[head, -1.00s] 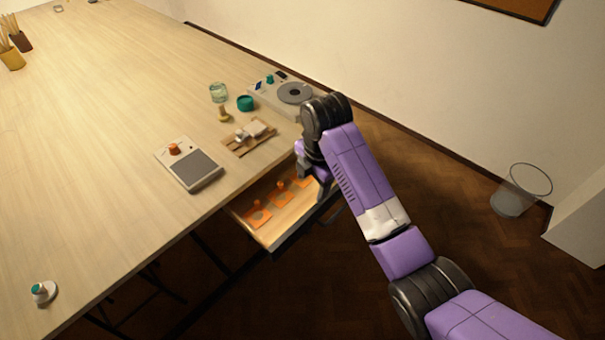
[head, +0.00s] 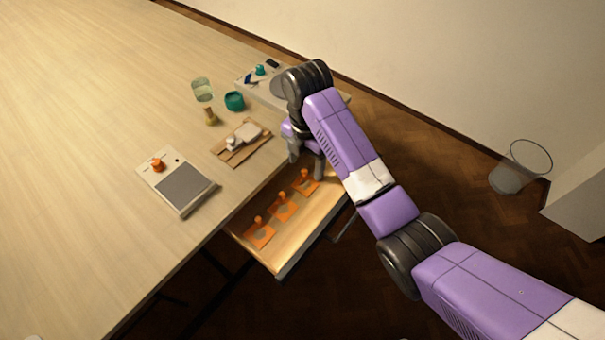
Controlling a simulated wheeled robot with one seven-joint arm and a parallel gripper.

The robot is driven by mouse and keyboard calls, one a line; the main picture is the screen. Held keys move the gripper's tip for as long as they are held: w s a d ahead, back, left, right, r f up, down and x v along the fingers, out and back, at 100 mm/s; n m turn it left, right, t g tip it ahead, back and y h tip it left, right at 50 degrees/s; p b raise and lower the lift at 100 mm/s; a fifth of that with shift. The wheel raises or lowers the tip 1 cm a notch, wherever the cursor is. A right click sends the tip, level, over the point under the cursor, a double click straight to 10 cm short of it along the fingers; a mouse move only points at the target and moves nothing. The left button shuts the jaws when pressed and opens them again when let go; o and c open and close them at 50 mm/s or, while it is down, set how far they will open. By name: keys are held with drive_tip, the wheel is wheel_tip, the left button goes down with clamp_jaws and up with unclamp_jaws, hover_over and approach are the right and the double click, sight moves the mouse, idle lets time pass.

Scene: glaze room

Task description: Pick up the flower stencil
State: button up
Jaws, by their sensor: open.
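Three flat orange stencils with upright knobs lie in a row in an open drawer (head: 296,240): a near one (head: 259,237), a middle one (head: 283,209) and a far one (head: 306,184). Their cut-out shapes are too small to read, so I cannot tell which is the flower stencil. My gripper (head: 306,164) is open and points down just above the far stencil, its fingers apart. I see nothing between the fingers. Whether they touch the far stencil's knob is unclear.
On the table (head: 90,110) above the drawer are a grey-topped device (head: 185,187) with an orange knob, a wooden board (head: 236,153) with pale items, a teal pot (head: 234,101), a glass jar (head: 202,88) and a banding device (head: 259,82).

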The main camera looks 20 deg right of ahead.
sight(305, 186)
drive_tip(key=shift+s+f+p, duration=0.2)
drive_tip(key=shift+f+p, duration=0.6)
drive_tip(key=shift+f, duration=2.65)
drive_tip(key=c, duration=1.1)
